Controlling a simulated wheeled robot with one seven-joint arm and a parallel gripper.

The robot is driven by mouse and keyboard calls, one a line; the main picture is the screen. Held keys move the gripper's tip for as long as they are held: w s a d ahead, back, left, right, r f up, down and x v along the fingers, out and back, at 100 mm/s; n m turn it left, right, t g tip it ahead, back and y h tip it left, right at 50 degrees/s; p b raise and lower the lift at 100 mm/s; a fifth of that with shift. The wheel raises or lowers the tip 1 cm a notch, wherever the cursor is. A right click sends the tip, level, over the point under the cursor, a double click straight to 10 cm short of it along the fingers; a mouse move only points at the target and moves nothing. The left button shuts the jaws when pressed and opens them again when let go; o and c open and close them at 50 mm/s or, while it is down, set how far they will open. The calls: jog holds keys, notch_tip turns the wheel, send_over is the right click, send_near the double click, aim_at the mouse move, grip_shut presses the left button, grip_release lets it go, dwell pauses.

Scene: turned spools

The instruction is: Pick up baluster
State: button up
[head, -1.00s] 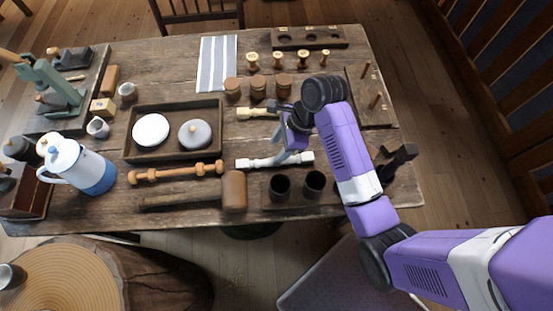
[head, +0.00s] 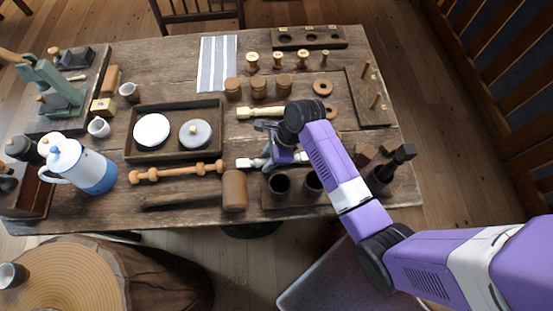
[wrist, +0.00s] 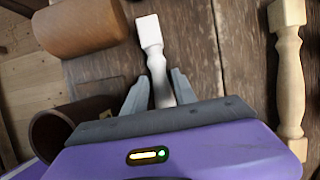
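My gripper (wrist: 160,80) is open, with one finger on each side of the baluster's slimmer part and small gaps visible. In the head view my gripper (head: 272,152) is low over the baluster. A cream baluster (head: 258,113) lies farther back; it shows at right in the wrist view (wrist: 290,75). A brown baluster (head: 178,172) lies to the left.
A wooden mallet (head: 234,190) lies close by on the near left. Wooden rings (head: 322,87) lie at the back right.

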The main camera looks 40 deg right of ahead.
grip_shut()
